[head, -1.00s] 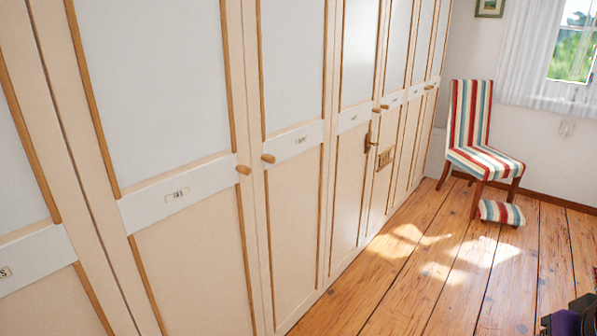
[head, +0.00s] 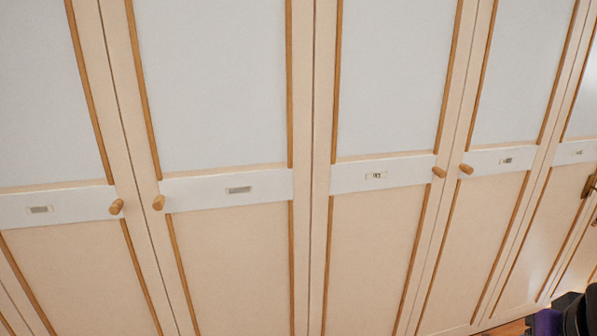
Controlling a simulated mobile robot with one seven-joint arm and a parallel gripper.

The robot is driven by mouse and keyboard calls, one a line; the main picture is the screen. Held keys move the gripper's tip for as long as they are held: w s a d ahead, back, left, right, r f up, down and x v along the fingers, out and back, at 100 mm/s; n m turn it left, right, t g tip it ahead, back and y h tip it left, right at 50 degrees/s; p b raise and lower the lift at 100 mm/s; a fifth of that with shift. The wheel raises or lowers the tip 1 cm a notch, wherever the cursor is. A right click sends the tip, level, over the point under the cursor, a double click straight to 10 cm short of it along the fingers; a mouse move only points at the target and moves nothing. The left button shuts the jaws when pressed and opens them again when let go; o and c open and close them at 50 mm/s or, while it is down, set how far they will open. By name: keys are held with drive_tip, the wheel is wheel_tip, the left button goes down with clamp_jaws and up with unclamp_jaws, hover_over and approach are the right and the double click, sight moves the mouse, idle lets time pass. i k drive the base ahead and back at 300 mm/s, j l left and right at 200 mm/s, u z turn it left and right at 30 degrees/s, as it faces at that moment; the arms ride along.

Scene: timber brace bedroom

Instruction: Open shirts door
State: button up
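A row of tall cream wardrobe doors with pale upper panels and wooden trim fills the head view. Each white crossbar carries a small label, too blurred to read, so I cannot tell which is the shirts door. From the left, there is a door with a round wooden knob (head: 116,206), a door with a knob (head: 158,202) on its left side, a door with a knob (head: 438,172) on its right side, and a door with a knob (head: 466,169) on its left side. All these doors look shut. My gripper's fingers are not in view.
A brown metal handle (head: 590,185) sits on the wardrobe front at the right edge. A dark and purple shape, possibly part of my arm, is at the bottom right corner. A small patch of wooden floor (head: 506,329) shows beside it.

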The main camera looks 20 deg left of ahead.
sight(78, 257)
drive_tip(key=u, duration=2.4)
